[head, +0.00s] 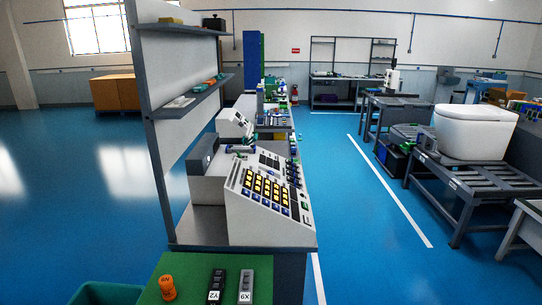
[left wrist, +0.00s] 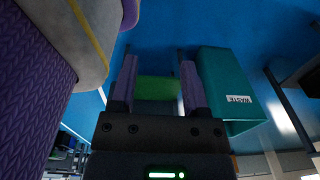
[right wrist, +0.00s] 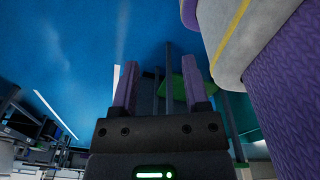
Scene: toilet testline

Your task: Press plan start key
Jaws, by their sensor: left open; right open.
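A grey-white control console (head: 268,200) stands on the workbench in the middle of the head view. Its sloped panel carries rows of yellow-lit keys (head: 266,187), blue keys below them and dark knobs at the right. The label of the plan start key is too small to read. Neither gripper shows in the head view. In the left wrist view my left gripper (left wrist: 157,80) is open and empty, with purple fingers apart. In the right wrist view my right gripper (right wrist: 160,85) is open and empty. Neither wrist view shows the console clearly.
A green mat (head: 222,275) in front of the console holds an orange knob-like part (head: 167,287) and two dark labelled pieces (head: 216,285). A teal waste bin (left wrist: 222,85) stands at the left. A shelf rack (head: 150,110) rises left of the console. A toilet (head: 474,132) sits on a right-hand bench.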

